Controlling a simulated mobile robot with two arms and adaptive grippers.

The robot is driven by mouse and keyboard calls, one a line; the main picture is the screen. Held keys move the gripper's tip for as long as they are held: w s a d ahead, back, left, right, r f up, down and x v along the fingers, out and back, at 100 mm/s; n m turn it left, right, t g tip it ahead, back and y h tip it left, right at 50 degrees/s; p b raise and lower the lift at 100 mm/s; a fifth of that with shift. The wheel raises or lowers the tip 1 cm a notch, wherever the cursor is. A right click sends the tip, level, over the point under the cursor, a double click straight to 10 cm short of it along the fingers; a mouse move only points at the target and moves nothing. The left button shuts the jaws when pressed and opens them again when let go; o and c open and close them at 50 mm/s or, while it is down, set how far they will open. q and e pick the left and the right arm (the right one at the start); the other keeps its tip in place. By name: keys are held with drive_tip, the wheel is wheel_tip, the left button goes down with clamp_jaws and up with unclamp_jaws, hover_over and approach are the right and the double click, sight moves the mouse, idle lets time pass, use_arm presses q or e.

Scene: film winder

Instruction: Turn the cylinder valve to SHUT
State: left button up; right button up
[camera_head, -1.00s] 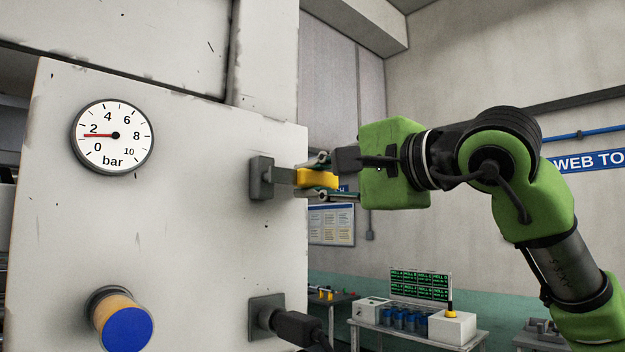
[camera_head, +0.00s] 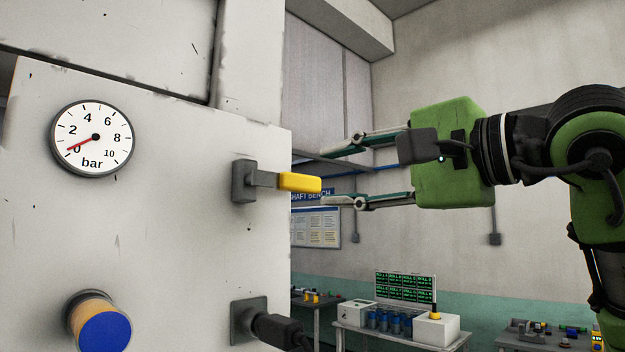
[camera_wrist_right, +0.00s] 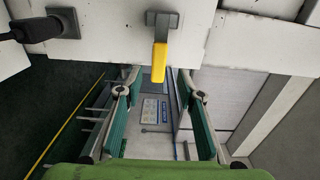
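The valve lever has a yellow handle (camera_head: 300,183) on a grey mount (camera_head: 243,181), fixed to the white panel (camera_head: 190,235). In the head view the handle points right, level. In the right wrist view the yellow handle (camera_wrist_right: 159,62) stands beyond the fingertips, between their lines. My right gripper (camera_head: 340,176) is open and empty, just right of the handle and apart from it; it also shows open in the right wrist view (camera_wrist_right: 160,88). The pressure gauge (camera_head: 92,138) reads about 0 bar. My left gripper is in neither view.
A blue-capped knob (camera_head: 104,331) sits low on the panel. A dark plug with a cable (camera_head: 275,328) juts out below the lever. A bench with devices (camera_head: 400,325) stands in the background. The space right of the panel is free around my gripper.

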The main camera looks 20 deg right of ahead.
drive_tip(key=shift+v, duration=1.55)
